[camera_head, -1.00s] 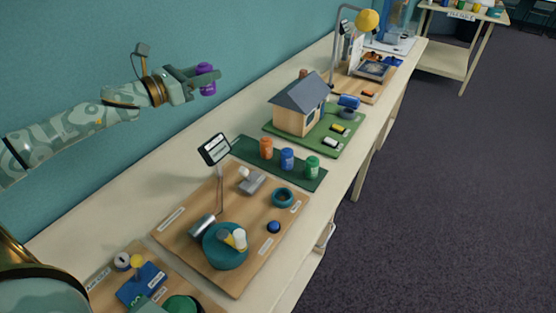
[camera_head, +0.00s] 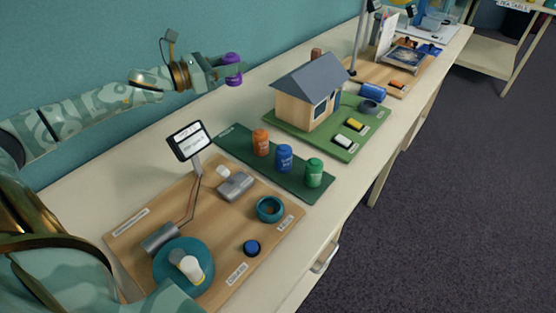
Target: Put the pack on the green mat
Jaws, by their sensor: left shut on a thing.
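A purple pack (camera_head: 233,69), a small ribbed cylinder, is held in the air by my left gripper (camera_head: 224,71). The gripper is shut on it, near the wall and above the back of the long table, up and left of the mat. The dark green mat (camera_head: 228,140) lies across the table. An orange pack (camera_head: 261,142), a blue pack (camera_head: 284,158) and a green pack (camera_head: 313,172) stand upright on it in a row. The left end of the mat is bare. My right gripper is not in view.
A wooden board (camera_head: 133,228) with a small display (camera_head: 189,141), a teal ring (camera_head: 270,208) and a blue knob (camera_head: 251,247) lies nearer than the mat. Beyond the mat, a model house (camera_head: 310,90) stands on a brighter green base (camera_head: 290,127).

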